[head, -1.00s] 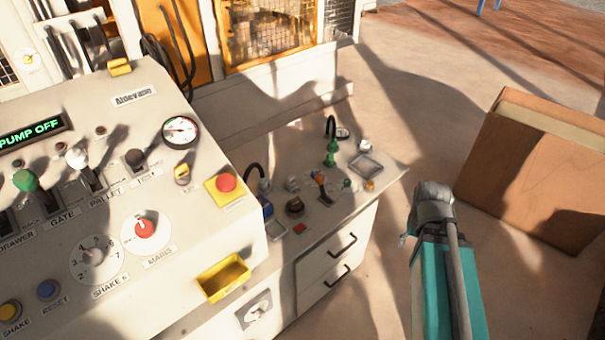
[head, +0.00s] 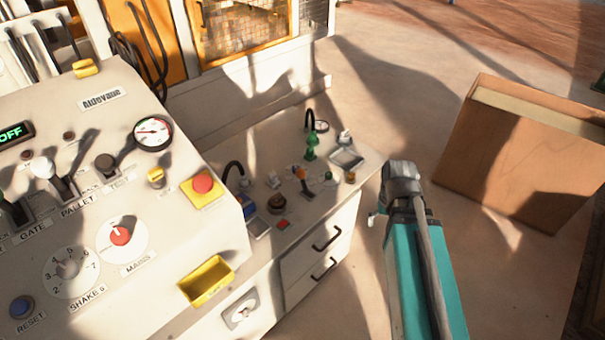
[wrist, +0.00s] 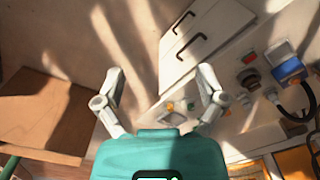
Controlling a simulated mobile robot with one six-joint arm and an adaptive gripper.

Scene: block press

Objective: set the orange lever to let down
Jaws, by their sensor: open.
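The orange lever (head: 301,173) is a small orange-tipped handle on a dark base. It stands on the low counter (head: 213,146) beside the tall control panel. Its exact setting is too small to read. My gripper (wrist: 160,75) is open and empty in the wrist view, its two grey fingers spread wide above the counter's drawer side. In the head view my teal and grey arm is at the right of the counter, apart from the lever; the fingers are not clear there. I cannot make out the lever surely in the wrist view.
A green tap-like fitting (head: 311,146), a grey tray (head: 346,158) and a dark round knob (head: 277,203) crowd the counter around the lever. The panel with its red button (head: 203,183) rises at left. A brown box (head: 490,150) stands right. Floor between is clear.

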